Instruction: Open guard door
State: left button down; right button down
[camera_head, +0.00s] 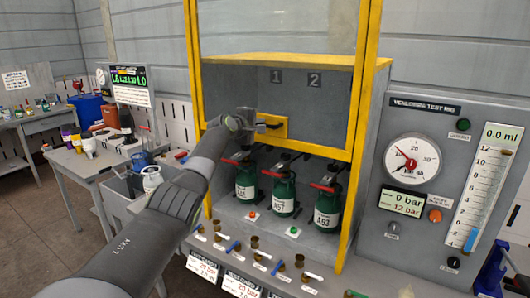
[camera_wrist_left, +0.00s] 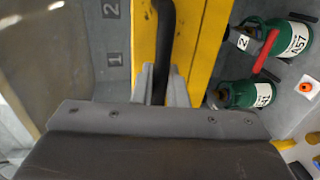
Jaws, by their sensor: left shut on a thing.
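The guard door (camera_head: 352,110) is a clear panel in a yellow frame on the front of the grey test cabinet. Its lower yellow bar crosses just above several green cylinders, whose bodies show below it. A black handle (camera_head: 273,125) sits on a yellow plate (camera_head: 278,132) at the door's lower left. My left gripper (camera_head: 254,124) is at this handle, shut on it. In the left wrist view, the black handle (camera_wrist_left: 164,40) runs down between the fingers (camera_wrist_left: 162,88), over the yellow bar. My right gripper is not in view.
The green cylinders (camera_head: 284,195) with red levers stand in a row under the door. Small valves and labels line the cabinet's front ledge. A panel with a gauge (camera_head: 412,160) stands at right. A cluttered side table (camera_head: 85,165) is at left, with open floor beyond.

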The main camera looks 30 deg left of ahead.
pick_arm(q)
notch_tip(320, 180, up, 8)
jog(key=p, duration=0.3)
jog(key=shift+r, duration=0.25)
jog(key=shift+r+p, duration=0.4)
jog(key=shift+r, duration=0.4)
jog(key=c, duration=1.6)
grip_release()
jog(key=shift+o, duration=0.2)
jog(key=shift+f, duration=0.1)
